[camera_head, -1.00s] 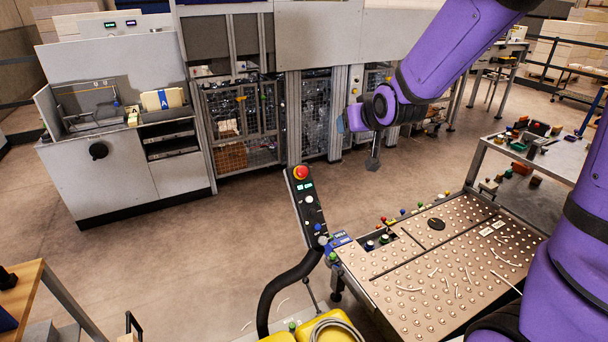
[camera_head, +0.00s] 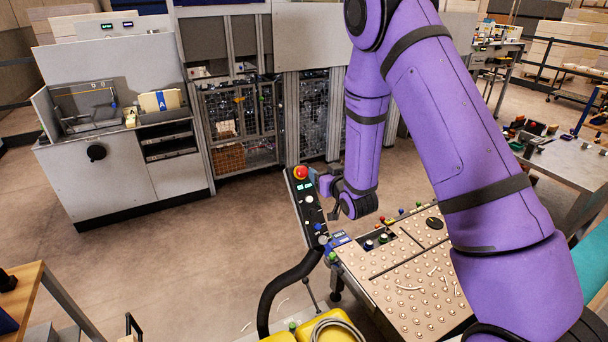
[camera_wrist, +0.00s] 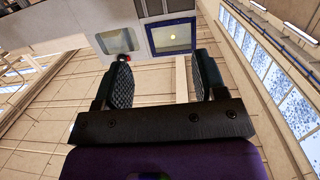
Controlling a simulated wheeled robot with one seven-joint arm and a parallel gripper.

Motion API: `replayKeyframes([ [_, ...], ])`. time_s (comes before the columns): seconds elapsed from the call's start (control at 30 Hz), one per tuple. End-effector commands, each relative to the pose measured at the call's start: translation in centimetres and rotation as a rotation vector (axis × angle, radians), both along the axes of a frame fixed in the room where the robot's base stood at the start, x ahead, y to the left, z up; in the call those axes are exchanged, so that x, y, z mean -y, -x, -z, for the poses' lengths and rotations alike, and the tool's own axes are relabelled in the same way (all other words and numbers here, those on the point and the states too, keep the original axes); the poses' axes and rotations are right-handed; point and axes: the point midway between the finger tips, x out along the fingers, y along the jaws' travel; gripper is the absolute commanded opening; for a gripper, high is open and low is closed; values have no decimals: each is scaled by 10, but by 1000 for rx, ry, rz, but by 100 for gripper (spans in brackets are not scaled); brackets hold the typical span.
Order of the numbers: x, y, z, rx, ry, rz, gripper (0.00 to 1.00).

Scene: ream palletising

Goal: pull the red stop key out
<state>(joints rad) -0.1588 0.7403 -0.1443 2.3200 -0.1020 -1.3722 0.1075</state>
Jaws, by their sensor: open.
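The red stop key (camera_head: 301,172) is a round red mushroom head on a yellow ring, at the top of the black control panel (camera_head: 309,213) in the head view. My gripper (camera_wrist: 163,75) shows in the wrist view with its two dark ribbed fingers apart and nothing between them. In the head view my wrist is just right of the panel's upper part, close to the key; the fingertips are too small to make out there. A small red and black thing (camera_wrist: 125,57) shows by the left fingertip in the wrist view; I cannot tell whether it is the key.
The panel carries green displays and several smaller buttons. The studded ball table (camera_head: 400,285) stands to its lower right, under my arm. A yellow case (camera_head: 325,328) with a coiled hose is in front. A grey machine (camera_head: 110,110) stands back left; floor between is clear.

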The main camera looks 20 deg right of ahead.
Motion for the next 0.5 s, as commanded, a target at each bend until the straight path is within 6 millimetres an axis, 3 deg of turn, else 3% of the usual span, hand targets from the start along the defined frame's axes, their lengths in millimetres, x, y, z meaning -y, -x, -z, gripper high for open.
replayKeyframes([
  [0.03, -2, 2, 14, 14, -1, -10, 65],
  [0.2, -6, 7, 40, 78, -11, -38, 65],
  [0.5, -9, 9, 54, 122, -19, -56, 65],
])
